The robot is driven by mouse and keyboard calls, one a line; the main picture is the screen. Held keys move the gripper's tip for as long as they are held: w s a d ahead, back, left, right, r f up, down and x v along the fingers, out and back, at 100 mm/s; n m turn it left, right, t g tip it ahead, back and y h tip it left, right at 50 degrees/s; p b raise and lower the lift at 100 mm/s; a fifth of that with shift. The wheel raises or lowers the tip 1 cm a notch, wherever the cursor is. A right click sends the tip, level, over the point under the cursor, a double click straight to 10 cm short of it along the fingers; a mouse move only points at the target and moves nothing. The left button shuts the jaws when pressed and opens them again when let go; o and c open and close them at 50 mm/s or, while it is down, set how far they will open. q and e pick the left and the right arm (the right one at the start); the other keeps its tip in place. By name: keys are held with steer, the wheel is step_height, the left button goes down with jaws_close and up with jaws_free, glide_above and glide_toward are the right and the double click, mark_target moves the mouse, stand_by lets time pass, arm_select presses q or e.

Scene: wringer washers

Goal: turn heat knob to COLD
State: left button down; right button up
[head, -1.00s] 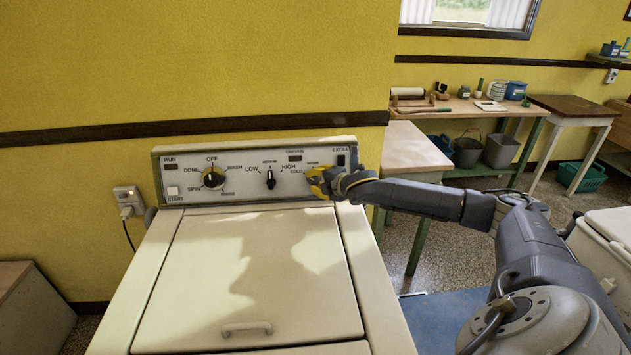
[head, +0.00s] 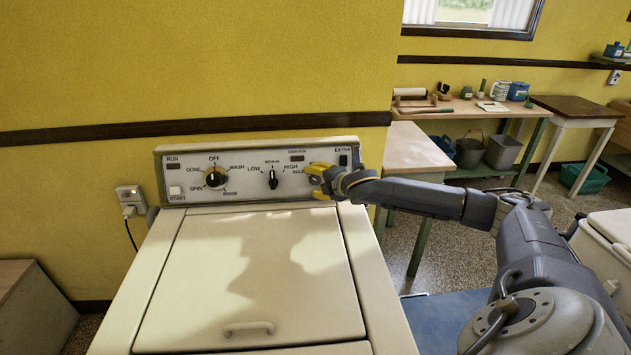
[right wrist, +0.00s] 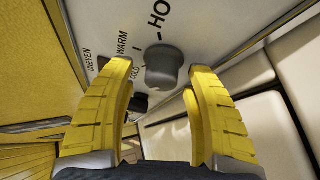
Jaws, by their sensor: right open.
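The heat knob (right wrist: 162,68) is a grey round knob on the white panel in the right wrist view. Labels HO-, WARM and COLD surround it; which one it points at I cannot tell. In the head view it is hidden behind my right gripper (head: 318,180), at the right end of the washer's control panel (head: 240,188). My right gripper also shows in the right wrist view (right wrist: 160,85), with its two yellow fingers open. The knob appears between and just beyond the fingertips, with no contact visible. My left gripper is not in view.
Left of the gripper on the panel are a black-and-white dial (head: 215,177) and a black LOW/HIGH knob (head: 273,179). A dark switch (head: 343,160) sits to the right, under EXTRA. The closed washer lid (head: 250,280) below is clear.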

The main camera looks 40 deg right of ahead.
steer(key=shift+s, duration=0.1)
steer(key=v, duration=1.2)
